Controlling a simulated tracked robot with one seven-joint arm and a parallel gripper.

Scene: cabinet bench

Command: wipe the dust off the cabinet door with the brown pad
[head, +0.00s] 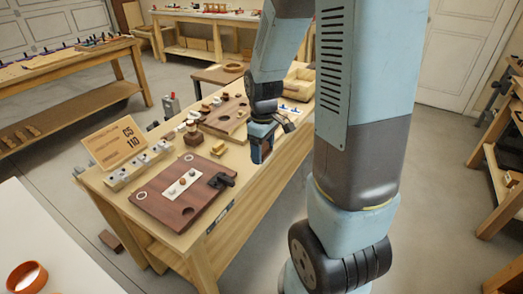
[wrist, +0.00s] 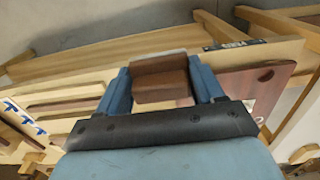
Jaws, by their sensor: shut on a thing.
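My gripper (head: 262,150) is over the right long edge of the bench, above its surface or just beyond it. In the wrist view its two blue fingers (wrist: 160,82) are shut on the brown pad (wrist: 160,78), a block with a paler strip along its far edge. In the head view the pad is mostly hidden by the fingers. A flat reddish-brown panel (head: 160,205) with round holes, a metal strip and a black fitting lies on the near bench; it may be the cabinet door. It shows partly at right in the wrist view (wrist: 265,78). I cannot make out dust.
The wooden bench (head: 240,197) also carries a second brown board (head: 228,118), a sign (head: 115,142), a row of metal blocks (head: 140,167) and small wooden pieces. Another bench (head: 65,62) stands at left. Open floor lies right of the bench.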

